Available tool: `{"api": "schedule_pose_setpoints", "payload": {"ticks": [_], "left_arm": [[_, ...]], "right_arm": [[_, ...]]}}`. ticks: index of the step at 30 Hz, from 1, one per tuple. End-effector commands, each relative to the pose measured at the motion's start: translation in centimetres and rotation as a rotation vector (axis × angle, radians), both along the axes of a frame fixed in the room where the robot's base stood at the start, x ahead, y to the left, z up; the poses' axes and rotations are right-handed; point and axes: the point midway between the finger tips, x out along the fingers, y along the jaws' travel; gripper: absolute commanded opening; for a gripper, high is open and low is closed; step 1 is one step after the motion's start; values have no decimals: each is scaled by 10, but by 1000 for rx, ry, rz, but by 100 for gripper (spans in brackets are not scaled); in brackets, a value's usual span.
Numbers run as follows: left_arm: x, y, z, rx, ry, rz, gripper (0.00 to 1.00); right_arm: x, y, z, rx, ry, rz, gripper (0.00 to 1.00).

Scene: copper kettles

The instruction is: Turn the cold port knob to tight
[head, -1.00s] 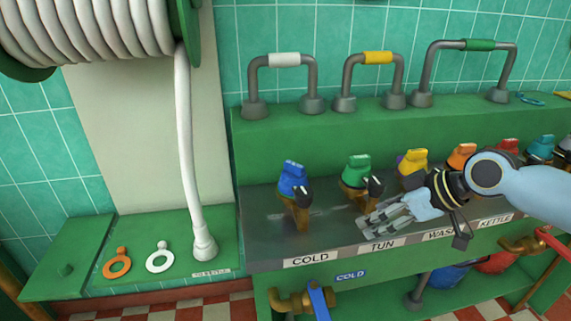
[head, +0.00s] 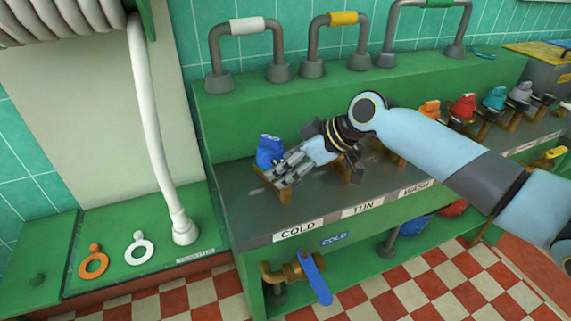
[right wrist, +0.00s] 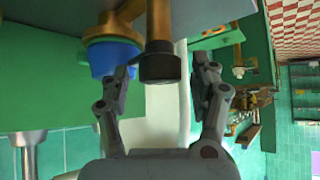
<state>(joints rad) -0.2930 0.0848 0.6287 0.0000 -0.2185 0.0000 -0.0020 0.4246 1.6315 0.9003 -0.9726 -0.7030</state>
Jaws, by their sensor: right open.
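The blue cold port knob (head: 269,150) sits on the dark counter behind the COLD label (head: 298,231). My right gripper (head: 281,174) is at the front right of this knob and hides much of its port. In the right wrist view the gripper (right wrist: 166,75) is open, with a brass spout with a dark end (right wrist: 159,66) between its fingers. The blue knob (right wrist: 115,60) is beside the left finger there; I cannot tell whether they touch. My left gripper is out of view.
My right arm hides ports to the right. Orange (head: 429,109) and red (head: 465,107) knobs stand farther along. A blue lever valve (head: 315,277) is below the counter. A white hose (head: 152,130) hangs at left, near orange (head: 94,264) and white (head: 138,249) ring tags.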

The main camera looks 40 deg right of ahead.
Motion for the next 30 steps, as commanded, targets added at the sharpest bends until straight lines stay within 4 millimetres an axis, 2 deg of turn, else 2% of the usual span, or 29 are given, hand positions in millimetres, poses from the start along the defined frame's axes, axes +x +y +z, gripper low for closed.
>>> {"api": "schedule_pose_setpoints", "payload": {"ticks": [4, 9, 15, 22, 25, 30], "left_arm": [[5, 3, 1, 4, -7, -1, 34], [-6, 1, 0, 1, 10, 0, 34], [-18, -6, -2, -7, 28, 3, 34], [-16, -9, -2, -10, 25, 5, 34], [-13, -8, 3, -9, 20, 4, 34], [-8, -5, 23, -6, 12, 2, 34]], "right_arm": [[2, 2, -2, 1, -1, 0, 62], [2, 1, -2, 1, -1, 0, 61], [2, 1, -2, 0, -1, -1, 35], [2, 1, -2, -1, 0, -1, 6], [2, 1, 0, -1, 0, -16, 6], [1, 2, 2, 1, 2, -113, 6]]}}
